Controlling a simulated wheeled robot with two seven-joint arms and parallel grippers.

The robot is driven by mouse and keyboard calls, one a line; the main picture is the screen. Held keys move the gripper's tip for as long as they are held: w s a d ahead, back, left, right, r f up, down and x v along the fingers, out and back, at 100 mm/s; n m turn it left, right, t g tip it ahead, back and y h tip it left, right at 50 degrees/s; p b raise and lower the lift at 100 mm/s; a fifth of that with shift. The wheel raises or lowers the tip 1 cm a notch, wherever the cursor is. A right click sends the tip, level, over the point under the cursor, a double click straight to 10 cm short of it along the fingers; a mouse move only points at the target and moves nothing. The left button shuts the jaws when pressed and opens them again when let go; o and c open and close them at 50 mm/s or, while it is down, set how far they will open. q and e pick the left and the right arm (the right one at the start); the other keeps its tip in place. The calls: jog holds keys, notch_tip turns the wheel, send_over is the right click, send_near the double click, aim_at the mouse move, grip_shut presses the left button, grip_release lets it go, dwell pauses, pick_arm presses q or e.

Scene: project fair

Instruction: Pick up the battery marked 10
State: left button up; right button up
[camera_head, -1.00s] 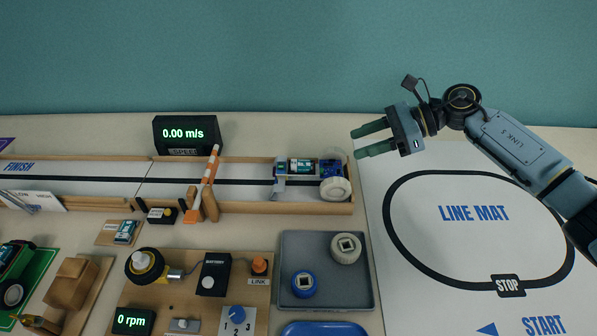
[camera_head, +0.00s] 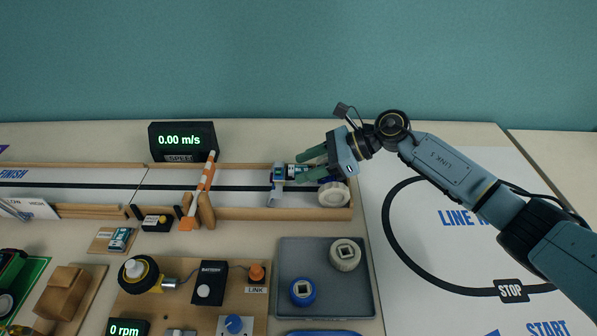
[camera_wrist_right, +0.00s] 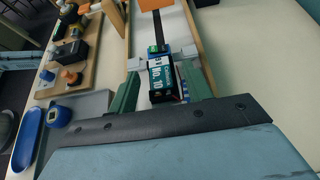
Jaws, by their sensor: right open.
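The battery marked No. 10 (camera_wrist_right: 163,78) is dark and teal and lies on the small car in the track. In the head view its teal and white end (camera_head: 292,170) shows beside the fingers, and the rest is hidden. The car (camera_head: 277,186) has a grey front and a white wheel (camera_head: 333,194). My right gripper (camera_head: 304,164) is open over the car; in the right wrist view its green fingers (camera_wrist_right: 159,76) stand on either side of the battery. I cannot tell whether they touch it. My left gripper is not in view.
The wooden track walls (camera_head: 240,213) run close around the car. A striped barrier arm (camera_head: 206,172) and a speed display (camera_head: 183,141) stand to the left. A grey tray (camera_head: 325,272) with two wheels is in front. Another battery (camera_head: 119,239) lies on a small board.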

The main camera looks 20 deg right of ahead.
jog(key=shift+w+a+f, duration=0.1)
jog(key=shift+a, duration=0.1)
jog(key=c, duration=1.1)
